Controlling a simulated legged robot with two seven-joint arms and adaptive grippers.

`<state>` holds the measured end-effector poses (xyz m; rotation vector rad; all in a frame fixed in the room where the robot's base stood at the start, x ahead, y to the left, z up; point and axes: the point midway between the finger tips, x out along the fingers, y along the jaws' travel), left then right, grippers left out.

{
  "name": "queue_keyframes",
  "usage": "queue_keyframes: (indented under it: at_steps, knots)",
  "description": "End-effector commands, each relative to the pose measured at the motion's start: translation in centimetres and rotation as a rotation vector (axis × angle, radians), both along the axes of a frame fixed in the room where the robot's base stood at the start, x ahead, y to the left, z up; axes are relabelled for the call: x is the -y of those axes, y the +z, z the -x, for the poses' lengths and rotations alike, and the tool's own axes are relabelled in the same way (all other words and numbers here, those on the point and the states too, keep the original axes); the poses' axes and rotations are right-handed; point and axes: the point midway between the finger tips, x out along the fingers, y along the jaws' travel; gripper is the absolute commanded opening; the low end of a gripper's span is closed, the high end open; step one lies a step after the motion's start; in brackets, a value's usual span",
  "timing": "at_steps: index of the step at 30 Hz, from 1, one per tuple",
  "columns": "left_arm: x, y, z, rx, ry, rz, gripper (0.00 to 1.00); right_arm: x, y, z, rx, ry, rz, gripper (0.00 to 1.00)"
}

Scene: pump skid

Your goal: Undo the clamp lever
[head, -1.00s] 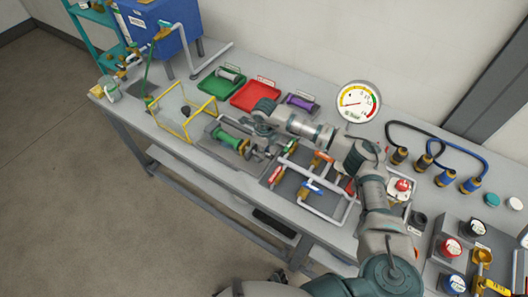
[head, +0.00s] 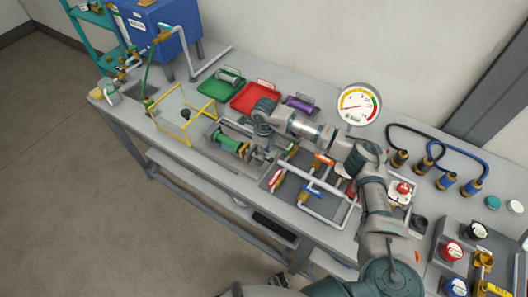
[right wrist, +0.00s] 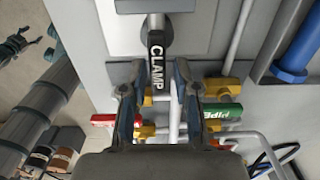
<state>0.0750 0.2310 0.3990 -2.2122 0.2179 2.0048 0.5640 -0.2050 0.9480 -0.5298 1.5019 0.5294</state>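The clamp lever (right wrist: 158,60) is a dark bar lettered CLAMP on a pale rod in the right wrist view. My right gripper (right wrist: 160,72) is open, with one finger on each side of the lever and a visible gap to both. In the head view my right gripper (head: 263,152) is over the bench beside the green spool-shaped part (head: 230,143); I cannot make out the lever clearly there. My left gripper (right wrist: 24,40) shows small at the left of the right wrist view, fingers apart, empty, over the floor.
White pipework with coloured valve handles (head: 312,190) stands close right of the gripper. A yellow frame (head: 184,128) is to the left. A green tray (head: 207,86) and red tray (head: 245,101) lie behind. A pressure gauge (head: 359,104) stands at the back.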

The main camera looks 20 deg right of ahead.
Motion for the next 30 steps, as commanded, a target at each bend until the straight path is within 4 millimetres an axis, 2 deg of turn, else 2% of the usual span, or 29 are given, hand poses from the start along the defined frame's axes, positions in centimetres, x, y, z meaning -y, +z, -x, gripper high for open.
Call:
queue_keyframes:
  at_steps: [9,15,20,30]
  knots:
    - [0.0,0.0,-0.2,0.002,0.000,-0.001,0.62,0.0,6.9,-0.3,0.005,-0.001,-0.002,0.30]
    - [0.0,0.0,-0.2,0.002,0.000,-0.001,0.62,0.0,9.9,-0.4,0.003,-0.001,-0.001,0.30]
    - [0.0,0.0,-0.2,0.002,0.000,-0.001,0.62,0.0,10.8,-0.4,0.002,-0.001,-0.002,0.30]
    - [0.0,0.0,-0.3,0.001,0.000,-0.001,0.62,0.0,10.8,-0.3,0.001,0.000,-0.002,0.30]
